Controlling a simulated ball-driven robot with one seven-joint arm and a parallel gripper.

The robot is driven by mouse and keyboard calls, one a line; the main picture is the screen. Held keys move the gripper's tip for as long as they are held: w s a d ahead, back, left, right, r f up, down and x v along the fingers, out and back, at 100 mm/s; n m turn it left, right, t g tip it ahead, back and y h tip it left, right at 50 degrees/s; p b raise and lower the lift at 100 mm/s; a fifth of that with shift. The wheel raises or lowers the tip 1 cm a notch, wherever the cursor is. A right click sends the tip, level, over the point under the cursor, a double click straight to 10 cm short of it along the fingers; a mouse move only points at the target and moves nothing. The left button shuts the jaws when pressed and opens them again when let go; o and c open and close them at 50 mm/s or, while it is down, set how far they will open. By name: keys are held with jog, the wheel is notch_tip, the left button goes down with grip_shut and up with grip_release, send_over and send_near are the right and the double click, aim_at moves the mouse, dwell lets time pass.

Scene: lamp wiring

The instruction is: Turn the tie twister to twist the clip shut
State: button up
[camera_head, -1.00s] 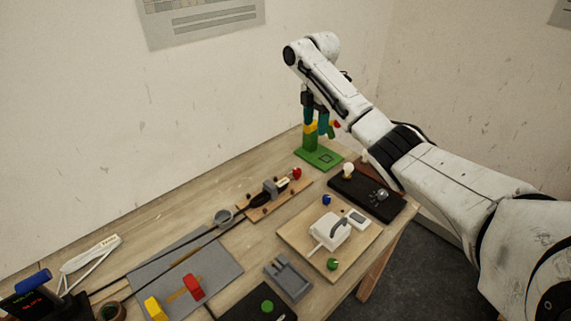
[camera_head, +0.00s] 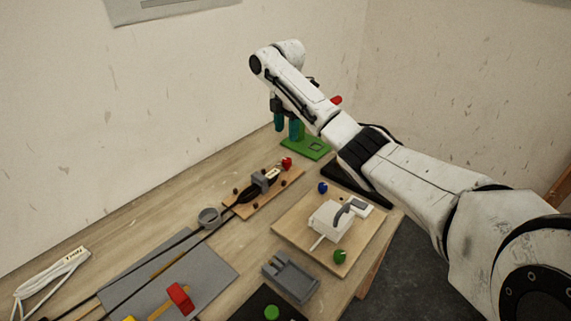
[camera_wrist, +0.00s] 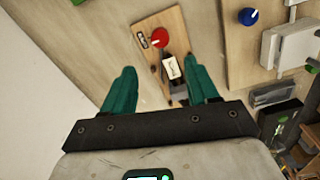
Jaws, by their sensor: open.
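The red knob (camera_head: 287,163), seemingly the tie twister, stands at the far end of a small wooden board (camera_head: 293,177). It also shows in the wrist view (camera_wrist: 159,37), ahead of my fingers. Next to it on the board is a grey clip block (camera_head: 259,181) with a white-labelled piece (camera_wrist: 172,67) and a black cable bundle. My gripper (camera_head: 287,125) has teal fingers, open and empty, pointing down above the far end of the board. In the wrist view my gripper (camera_wrist: 162,72) has its fingers spread either side of the board, with the knob beyond the tips.
A wooden board with a white box (camera_head: 328,220), a blue knob (camera_head: 322,187) and a green knob (camera_head: 339,256) lies to the right. A grey ring (camera_head: 209,216) and a grey mat (camera_head: 205,270) are to the left.

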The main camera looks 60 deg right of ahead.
aim_at(286, 160)
notch_tip(286, 160, down, 11)
jog(key=shift+r+p, duration=0.1)
jog(key=shift+p, duration=0.55)
jog(key=c, duration=1)
jog(key=shift+c, duration=0.2)
